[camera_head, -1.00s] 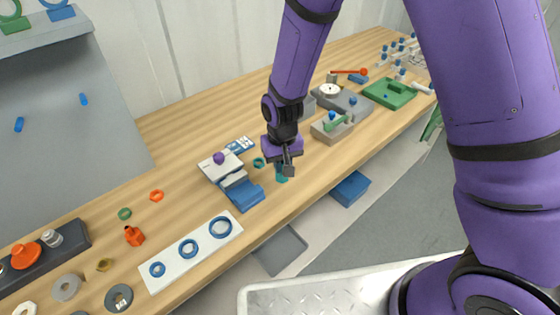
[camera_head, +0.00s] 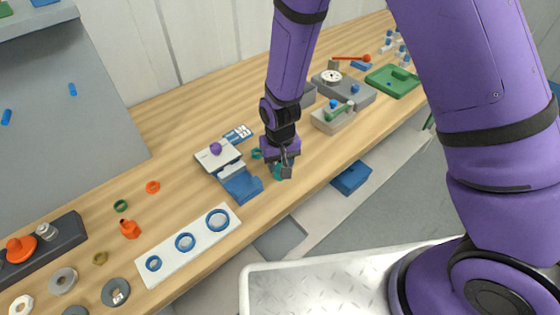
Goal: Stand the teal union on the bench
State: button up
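The teal union (camera_head: 278,172) is small and partly hidden behind my gripper (camera_head: 286,168), over the front part of the wooden bench (camera_head: 190,190). My gripper points down at it, and the two overlap in the picture. The fingers are too small and dark to show whether they are closed on the union. I cannot tell whether the union touches the bench, or whether it is upright or tilted. A teal ring (camera_head: 256,154) lies just behind and left of it.
A blue and white fixture (camera_head: 240,184) with a purple knob stands close left of my gripper. A white plate with blue rings (camera_head: 188,243) lies front left. The bench's front edge is near.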

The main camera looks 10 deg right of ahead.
jog(key=shift+r, duration=0.1)
notch_tip(320, 180, up, 12)
dwell(0.5)
jog(key=s+d+r+m+t+y, duration=0.1)
jog(key=s+d+r, duration=0.1)
jog(key=d+r, duration=0.65)
jog(key=s+d+r+t, duration=0.2)
jog(key=d+r, duration=0.4)
jog(key=r, duration=0.5)
jog(key=s+d+r+t, duration=0.1)
jog(key=s+d+r, duration=0.3)
jog(key=s, duration=0.3)
jog(key=s+d+r+m+t+h, duration=0.1)
jog(key=s+d+r, duration=0.2)
jog(key=s+d, duration=0.3)
jog(key=shift+s+r, duration=0.4)
jog(key=shift+s, duration=0.4)
